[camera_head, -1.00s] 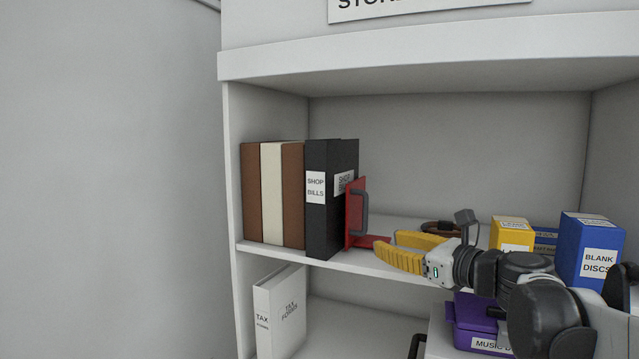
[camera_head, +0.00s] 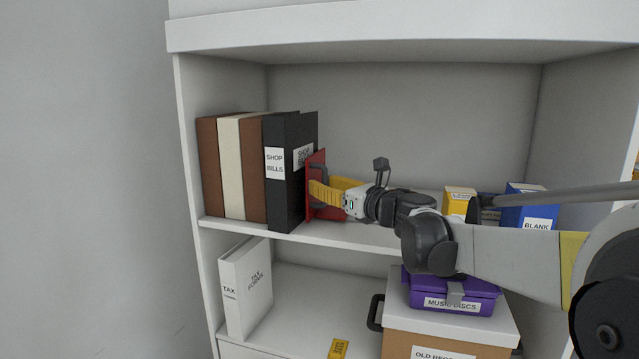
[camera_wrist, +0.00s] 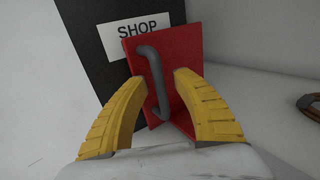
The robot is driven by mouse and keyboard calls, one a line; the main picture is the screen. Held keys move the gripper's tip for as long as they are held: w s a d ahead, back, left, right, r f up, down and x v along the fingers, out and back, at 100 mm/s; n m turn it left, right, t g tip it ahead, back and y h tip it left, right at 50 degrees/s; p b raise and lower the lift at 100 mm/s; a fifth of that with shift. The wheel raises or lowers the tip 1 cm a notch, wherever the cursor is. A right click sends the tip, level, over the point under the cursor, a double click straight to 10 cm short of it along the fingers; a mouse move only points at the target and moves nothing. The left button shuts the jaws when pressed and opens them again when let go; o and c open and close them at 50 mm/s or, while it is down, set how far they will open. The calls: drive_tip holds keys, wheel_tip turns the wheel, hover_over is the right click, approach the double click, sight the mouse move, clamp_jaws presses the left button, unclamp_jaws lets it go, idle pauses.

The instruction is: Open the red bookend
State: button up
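The red bookend (camera_head: 316,164) stands on the upper shelf against the right side of the black shop bills binder (camera_head: 282,205). In the wrist view the red bookend (camera_wrist: 185,52) has a dark grey curved handle (camera_wrist: 154,75) on its face. My gripper (camera_head: 322,188) is at the bookend, its yellow fingers pointing left. In the wrist view my gripper (camera_wrist: 157,85) is open, with one finger on each side of the handle. A gap shows between the handle and the left finger; I cannot tell whether the right finger touches it.
Brown and cream books (camera_head: 230,165) stand left of the binder. A yellow box (camera_head: 458,201) and a blue disc box (camera_head: 528,207) stand to the right on the same shelf. A purple case (camera_head: 450,291) and a white tax binder (camera_head: 245,288) are below.

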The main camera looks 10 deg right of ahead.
clamp_jaws()
drive_tip(key=s+d+b, duration=0.1)
drive_tip(key=s+d, duration=0.3)
drive_tip(key=d, duration=0.3)
unclamp_jaws()
drive_tip(key=shift+s+d, duration=0.1)
drive_tip(key=shift+s, duration=0.05)
drive_tip(key=v, duration=1.1)
drive_tip(key=shift+s+d, duration=0.15)
drive_tip(key=shift+s, duration=0.2)
